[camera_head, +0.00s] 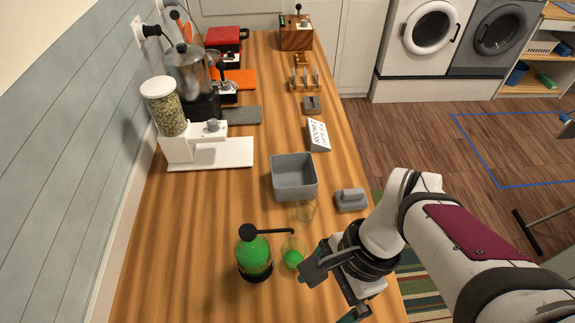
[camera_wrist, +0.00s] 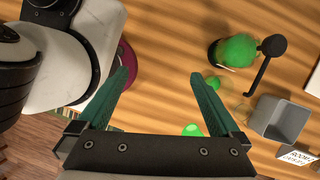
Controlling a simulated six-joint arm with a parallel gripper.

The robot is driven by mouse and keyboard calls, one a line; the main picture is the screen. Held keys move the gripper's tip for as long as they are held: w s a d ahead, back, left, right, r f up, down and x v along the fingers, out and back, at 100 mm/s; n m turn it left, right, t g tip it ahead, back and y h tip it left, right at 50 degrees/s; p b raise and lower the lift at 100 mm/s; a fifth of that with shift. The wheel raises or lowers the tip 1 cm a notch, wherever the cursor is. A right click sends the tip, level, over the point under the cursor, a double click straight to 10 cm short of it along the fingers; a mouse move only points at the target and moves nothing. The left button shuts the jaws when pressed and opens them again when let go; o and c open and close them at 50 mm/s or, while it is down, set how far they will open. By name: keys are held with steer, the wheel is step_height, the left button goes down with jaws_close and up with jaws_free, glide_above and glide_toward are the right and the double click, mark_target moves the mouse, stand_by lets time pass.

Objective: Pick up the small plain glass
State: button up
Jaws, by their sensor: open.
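A small clear glass (camera_head: 306,211) stands on the wooden counter, just in front of the grey bin; it looks empty. In the wrist view it is faint and hard to make out. A second clear glass (camera_head: 292,254) with green content stands nearer, beside the green pump bottle (camera_head: 254,252); its green also shows in the wrist view (camera_wrist: 213,83). My gripper (camera_head: 336,289) is at the counter's right side, nearer the camera than both glasses. In the wrist view its teal fingers (camera_wrist: 159,74) are spread apart with nothing held between them.
The pump bottle's dark spout reaches out toward the glasses. The open grey bin (camera_head: 293,178) and a grey handled block (camera_head: 350,199) stand close by. A white dispenser (camera_head: 210,153) is farther left. A bright green patch (camera_wrist: 192,130) is partly hidden by my gripper. The near left counter is clear.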

step_height(320, 180, down, 2)
steer(key=w+d+f+m+y, duration=0.1)
steer(key=w+m+y, duration=0.15)
steer(key=m, duration=0.75)
steer(key=m+t+y, duration=0.5)
steer(key=m+t, duration=0.4)
steer(key=m, duration=2.6)
glide_toward(293, 258)
steer(key=shift+m+h, duration=0.35)
steer(key=shift+m, duration=0.15)
steer(key=w+a, duration=0.1)
steer(key=a, duration=0.1)
steer(key=w+a+f, duration=0.1)
steer(key=a, duration=0.2)
steer(key=w+a, duration=0.2)
steer(key=a, duration=0.1)
steer(key=shift+f, duration=0.2)
steer(key=shift+d, duration=0.1)
jaws_close()
